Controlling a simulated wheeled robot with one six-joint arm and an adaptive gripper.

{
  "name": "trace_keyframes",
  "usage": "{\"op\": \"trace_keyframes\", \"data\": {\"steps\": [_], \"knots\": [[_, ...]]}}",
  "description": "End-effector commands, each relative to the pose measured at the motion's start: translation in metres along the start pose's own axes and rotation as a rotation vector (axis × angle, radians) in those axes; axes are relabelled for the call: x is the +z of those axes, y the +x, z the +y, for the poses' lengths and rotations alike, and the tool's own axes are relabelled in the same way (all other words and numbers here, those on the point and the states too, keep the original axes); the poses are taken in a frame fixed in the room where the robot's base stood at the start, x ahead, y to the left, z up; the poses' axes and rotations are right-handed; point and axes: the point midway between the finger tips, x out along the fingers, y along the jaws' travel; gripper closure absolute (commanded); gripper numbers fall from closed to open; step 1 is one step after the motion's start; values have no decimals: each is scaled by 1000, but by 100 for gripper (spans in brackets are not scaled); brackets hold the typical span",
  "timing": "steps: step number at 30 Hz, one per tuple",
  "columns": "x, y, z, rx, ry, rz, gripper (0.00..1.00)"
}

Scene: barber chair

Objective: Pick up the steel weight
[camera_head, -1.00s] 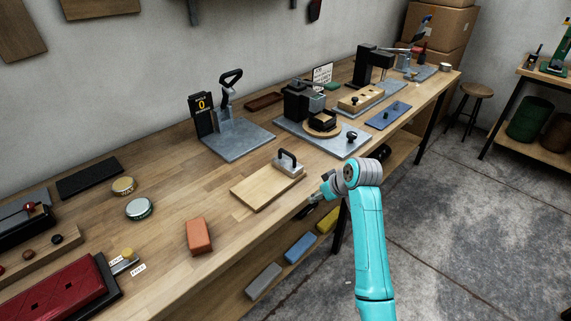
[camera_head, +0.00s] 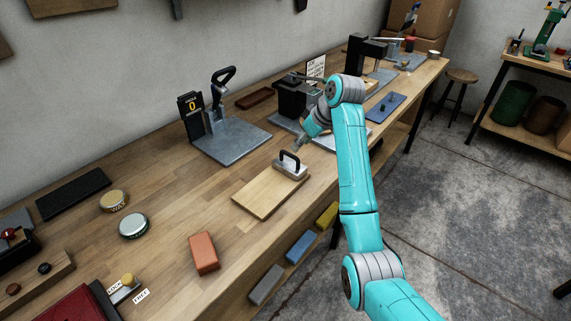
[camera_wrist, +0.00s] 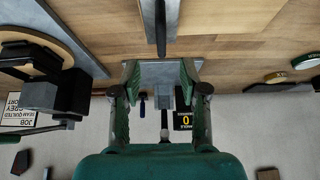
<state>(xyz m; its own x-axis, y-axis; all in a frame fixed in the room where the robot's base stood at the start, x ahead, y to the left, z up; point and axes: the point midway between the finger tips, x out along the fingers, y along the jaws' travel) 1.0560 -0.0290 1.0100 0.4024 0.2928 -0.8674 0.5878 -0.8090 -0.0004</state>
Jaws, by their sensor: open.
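The steel weight (camera_head: 290,170) is a grey block with a black arched handle. My gripper (camera_head: 298,146) is just above and behind the weight in the head view, partly hidden by my arm. In the wrist view my gripper (camera_wrist: 160,74) has its fingers apart with nothing between them. The handle lies just beyond the fingertips.
A lever device with a counter (camera_head: 192,108) stands on a grey plate behind the board. A black clamp fixture (camera_head: 291,99) is behind my gripper. An orange block (camera_head: 204,252) and two round tins (camera_head: 133,225) lie to the left. Bare bench surrounds the board's left side.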

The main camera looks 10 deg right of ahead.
Motion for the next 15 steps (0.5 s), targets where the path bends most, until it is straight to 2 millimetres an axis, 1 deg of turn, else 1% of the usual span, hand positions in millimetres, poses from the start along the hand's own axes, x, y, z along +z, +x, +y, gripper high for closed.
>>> {"op": "trace_keyframes", "data": {"steps": [1, 3, 6, 12, 15], "knots": [[1, 9, -1, -3, 1, -3, 56], [0, 19, -1, -2, 1, -2, 56], [0, 31, -1, -1, 0, -1, 56], [0, 43, -1, 0, -1, -1, 56], [0, 55, -2, -2, -1, -2, 56]]}}
